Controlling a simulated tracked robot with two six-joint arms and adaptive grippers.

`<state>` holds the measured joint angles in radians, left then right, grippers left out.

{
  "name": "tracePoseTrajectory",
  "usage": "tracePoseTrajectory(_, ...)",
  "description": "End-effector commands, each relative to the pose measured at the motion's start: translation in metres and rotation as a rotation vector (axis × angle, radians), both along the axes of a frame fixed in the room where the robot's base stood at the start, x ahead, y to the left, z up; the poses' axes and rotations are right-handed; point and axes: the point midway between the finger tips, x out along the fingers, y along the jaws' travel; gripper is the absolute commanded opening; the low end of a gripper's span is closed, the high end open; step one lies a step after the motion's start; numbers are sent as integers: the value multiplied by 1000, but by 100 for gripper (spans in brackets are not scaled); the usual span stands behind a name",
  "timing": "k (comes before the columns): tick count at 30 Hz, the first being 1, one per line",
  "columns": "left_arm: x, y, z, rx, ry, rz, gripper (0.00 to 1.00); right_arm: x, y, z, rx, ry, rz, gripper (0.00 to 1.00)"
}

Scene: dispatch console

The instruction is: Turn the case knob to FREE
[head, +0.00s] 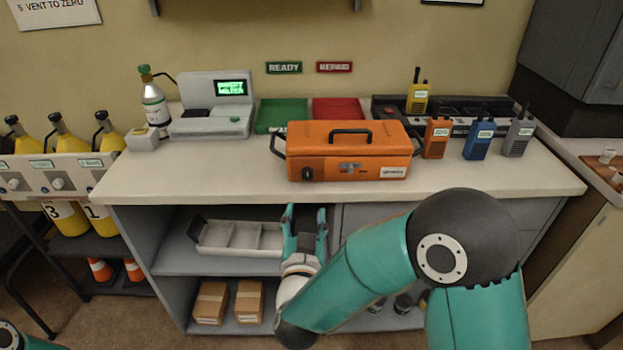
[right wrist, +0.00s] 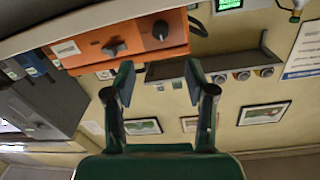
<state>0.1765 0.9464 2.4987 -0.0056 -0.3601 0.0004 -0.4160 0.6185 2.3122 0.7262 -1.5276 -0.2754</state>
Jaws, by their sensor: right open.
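The orange case (head: 390,151) sits on the worktop with a black handle on its lid. Its front carries a black round knob (head: 307,174) low at the left and a grey latch (head: 348,167) in the middle. In the right wrist view, upside down, the case (right wrist: 82,52) shows its knob (right wrist: 160,31) and latch (right wrist: 115,48). The knob's setting and markings are too small to read. My right gripper (head: 306,222) is open and empty, below and in front of the worktop edge, apart from the case. My left gripper is out of view.
The worktop (head: 230,168) is bare in front of the case. A grey divided tray (head: 240,238) lies on the shelf below, behind my right gripper. Orange, blue and grey radios (head: 478,143) stand right of the case. Green (head: 281,116) and red (head: 338,108) mats lie behind it.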

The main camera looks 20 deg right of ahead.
Motion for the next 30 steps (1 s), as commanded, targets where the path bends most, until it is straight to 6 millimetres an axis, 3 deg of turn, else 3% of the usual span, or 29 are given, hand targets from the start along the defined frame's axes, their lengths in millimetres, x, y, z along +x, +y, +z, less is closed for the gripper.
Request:
tracePoseTrajectory(9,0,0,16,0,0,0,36,66,-24,1,-1,2,-3,55)
tracePoseTrajectory(15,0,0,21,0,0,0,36,97,-34,0,-1,1,0,55)
tracePoseTrajectory(21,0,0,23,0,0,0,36,111,-38,-1,-1,2,2,55)
tracePoseTrajectory(30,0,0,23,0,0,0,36,112,-39,-1,-1,2,2,55)
